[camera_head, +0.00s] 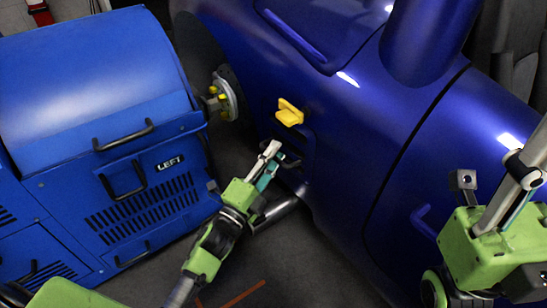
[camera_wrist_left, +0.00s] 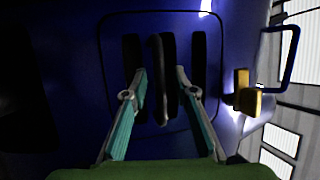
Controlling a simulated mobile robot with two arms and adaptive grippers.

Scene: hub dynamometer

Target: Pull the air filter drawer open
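The air filter drawer appears as a panel with dark vertical slots on the side of the blue vehicle, best seen in the left wrist view (camera_wrist_left: 185,22). Its curved dark handle (camera_wrist_left: 157,60) stands in the middle of the panel. My left gripper (camera_wrist_left: 161,74) is open, one finger on each side of the handle's lower part; I cannot tell whether either touches it. In the head view my left gripper (camera_head: 273,152) reaches to the drawer and partly hides it. My right gripper (camera_head: 520,165) is at the right edge, away from the drawer, its fingers partly cut off.
A yellow handle (camera_head: 289,112) sticks out just above the drawer. A blue cabinet marked LEFT (camera_head: 100,80) with dark handles and vents stands at the left. A wheel hub (camera_head: 225,95) lies between cabinet and vehicle. Grey floor (camera_head: 310,265) is clear below.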

